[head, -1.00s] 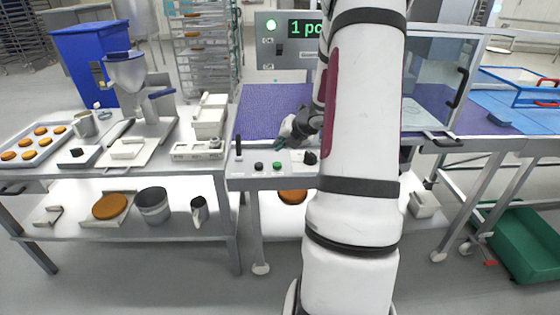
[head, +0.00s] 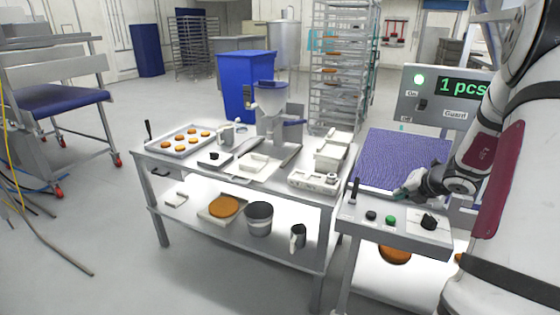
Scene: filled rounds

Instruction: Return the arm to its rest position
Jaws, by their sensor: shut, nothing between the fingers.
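My arm (head: 500,190) fills the right side of the head view and is bent, with its forearm reaching left and down. My gripper (head: 403,192) is small in the picture, shut and empty. It is over the near right part of the purple belt (head: 400,155), just behind the control panel (head: 385,222). I cannot tell whether its fingertips touch anything. The panel has a black button, a green button (head: 390,220), a black knob (head: 429,222) and an upright black lever (head: 354,190).
A grey display box (head: 418,110) reading "1 pcs" stands behind the belt. To the left, a steel table (head: 270,178) holds a tray of round pastries (head: 165,149), a depositor (head: 268,110), a scale and tubs. A blue bin (head: 235,95) and racks stand behind.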

